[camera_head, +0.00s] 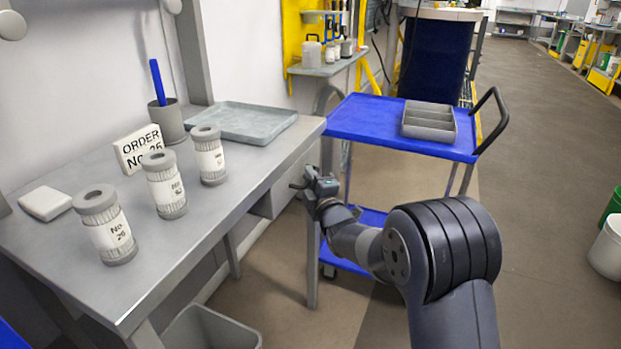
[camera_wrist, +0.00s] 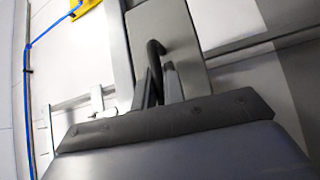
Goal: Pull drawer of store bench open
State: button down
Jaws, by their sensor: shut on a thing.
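The store bench (camera_head: 215,235) is a grey metal bench along the left wall in the head view. Its drawer (camera_wrist: 185,35) shows in the wrist view as a grey front panel with a dark curved handle (camera_wrist: 153,50). My gripper (camera_head: 299,186) is beside the bench's right end, below the top. In the wrist view my gripper (camera_wrist: 160,88) has its two fingers closed around the handle. The fingers and wrist hide part of the handle. I cannot tell how far the drawer stands out.
A blue cart (camera_head: 370,120) with a grey divided box (camera_head: 428,122) is beyond my arm. A grey bin (camera_head: 205,330) is below the bench.

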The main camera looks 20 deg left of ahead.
jog(key=s+d+b, duration=0.2)
jog(key=d+b, duration=0.5)
jog(key=d, duration=1.8)
jog(key=shift+d, duration=0.25)
jog(key=c, duration=1.8)
grip_release()
jog(key=shift+o, duration=0.2)
jog(key=v, duration=1.1)
jog(key=shift+p, duration=0.4)
jog(key=shift+w+a, duration=0.1)
jog(key=b+x, duration=0.1)
jog(key=x, duration=1)
jog(key=shift+a, duration=0.15)
